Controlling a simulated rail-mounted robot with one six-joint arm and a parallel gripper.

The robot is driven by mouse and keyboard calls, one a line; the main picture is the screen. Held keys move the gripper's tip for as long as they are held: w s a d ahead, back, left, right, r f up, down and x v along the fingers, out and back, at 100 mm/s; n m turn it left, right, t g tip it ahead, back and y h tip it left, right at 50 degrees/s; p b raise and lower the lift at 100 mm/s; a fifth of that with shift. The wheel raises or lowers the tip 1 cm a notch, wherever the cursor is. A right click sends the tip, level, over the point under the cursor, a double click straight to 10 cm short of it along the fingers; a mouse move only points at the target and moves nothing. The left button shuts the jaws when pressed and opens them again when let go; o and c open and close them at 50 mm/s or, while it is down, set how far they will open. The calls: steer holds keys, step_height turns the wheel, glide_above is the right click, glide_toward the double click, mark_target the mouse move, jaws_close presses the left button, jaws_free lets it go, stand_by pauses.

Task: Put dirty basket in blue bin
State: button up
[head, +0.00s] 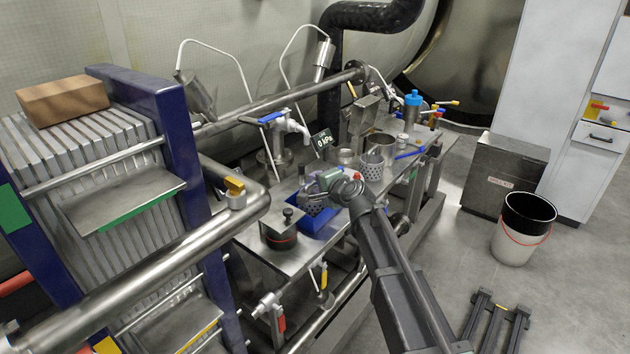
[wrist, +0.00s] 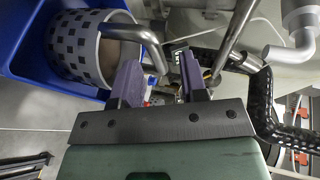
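A perforated metal basket (wrist: 84,45) with dark square holes lies in the blue bin (wrist: 32,50) in the wrist view. Its bent metal handle (wrist: 140,34) reaches toward my fingers. In the head view the basket (head: 314,207) sits in the blue bin (head: 322,226) on the steel bench, partly hidden by my gripper (head: 322,184). In the wrist view my gripper (wrist: 160,68) has its two purple fingers apart. The handle's end shows near the left finger, and I see no finger pressed on it. I cannot tell whether the basket is dirty.
Another perforated basket (head: 373,166) stands farther back on the bench, beside a steel pot (head: 382,145). Pipes and a small display (head: 322,139) are close behind my gripper.

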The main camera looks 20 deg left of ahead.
steer(key=p+v, duration=0.3)
steer(key=v, duration=0.7)
steer(key=s+d+f+n+g+h, duration=0.2)
steer(key=s+d, duration=0.4)
steer(key=d, duration=0.6)
steer(key=s+d+f+n+g+h, duration=0.2)
steer(key=s+d+f+h, duration=0.3)
steer(key=d, duration=0.7)
steer(key=s+d+f+n+g+h, duration=0.2)
steer(key=s+d+f+g+h, duration=0.2)
steer(key=s+d, duration=0.5)
steer(key=d+f, duration=0.1)
steer(key=d, duration=0.2)
steer(key=shift+s+g+h+b, duration=0.25)
steer(key=shift+g+h+b, duration=0.05)
